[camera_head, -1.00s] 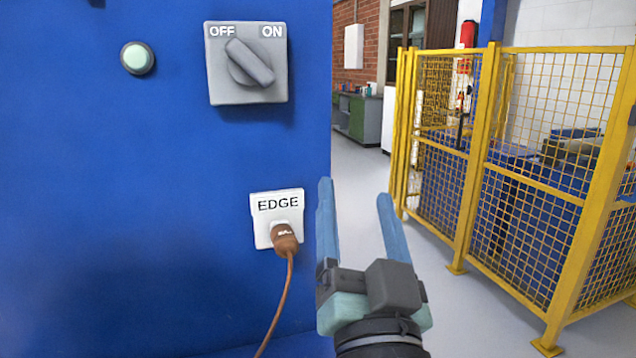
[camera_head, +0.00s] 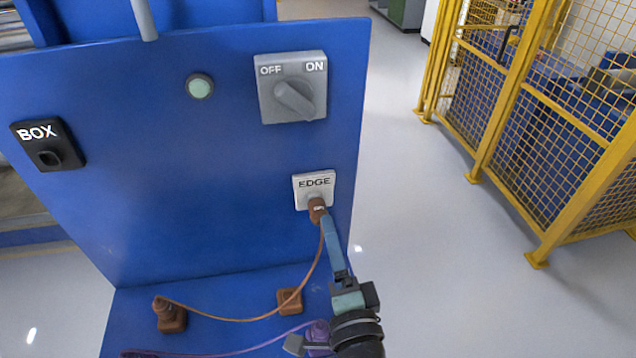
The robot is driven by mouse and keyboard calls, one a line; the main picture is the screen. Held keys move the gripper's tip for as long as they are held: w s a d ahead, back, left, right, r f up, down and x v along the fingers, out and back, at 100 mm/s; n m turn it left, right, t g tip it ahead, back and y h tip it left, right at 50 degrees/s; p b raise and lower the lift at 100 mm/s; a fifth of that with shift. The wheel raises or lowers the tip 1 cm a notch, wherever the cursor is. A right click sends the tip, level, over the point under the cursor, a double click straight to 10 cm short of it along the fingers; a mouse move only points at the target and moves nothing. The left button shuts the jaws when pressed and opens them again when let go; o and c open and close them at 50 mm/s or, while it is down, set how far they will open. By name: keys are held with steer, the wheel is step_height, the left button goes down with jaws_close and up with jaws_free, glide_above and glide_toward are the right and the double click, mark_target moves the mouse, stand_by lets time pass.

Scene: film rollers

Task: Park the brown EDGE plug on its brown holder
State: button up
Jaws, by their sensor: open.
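The brown EDGE plug (camera_head: 317,209) sits in the white EDGE socket (camera_head: 313,187), low on the right of the blue panel. Its brown cord runs down in a curve to a brown piece (camera_head: 170,316) at the lower left. A squat brown block (camera_head: 290,301), apparently the brown holder, stands on the blue ledge below the socket with no plug on it. My gripper (camera_head: 324,218) is open, with its blue fingers pointing up at the plug from below right. The fingers overlap in this view, so I cannot tell whether they touch or straddle the plug.
A purple plug (camera_head: 318,333) with a purple cord is partly hidden beside my wrist. The panel also carries a black BOX socket (camera_head: 48,150), a pale green button (camera_head: 200,86) and a grey OFF/ON switch (camera_head: 293,88). Floor is clear before the yellow fence (camera_head: 490,110).

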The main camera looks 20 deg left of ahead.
mark_target(319, 213)
steer(key=shift+s+d+f+m+p, duration=0.1)
steer(key=shift+s+f+m+p, duration=0.3)
steer(key=shift+s+m+p, duration=0.45)
steer(key=shift+w, duration=0.1)
steer(key=shift+x, duration=4.5)
steer(key=shift+c, duration=0.2)
jaws_close()
steer(key=shift+f, duration=0.1)
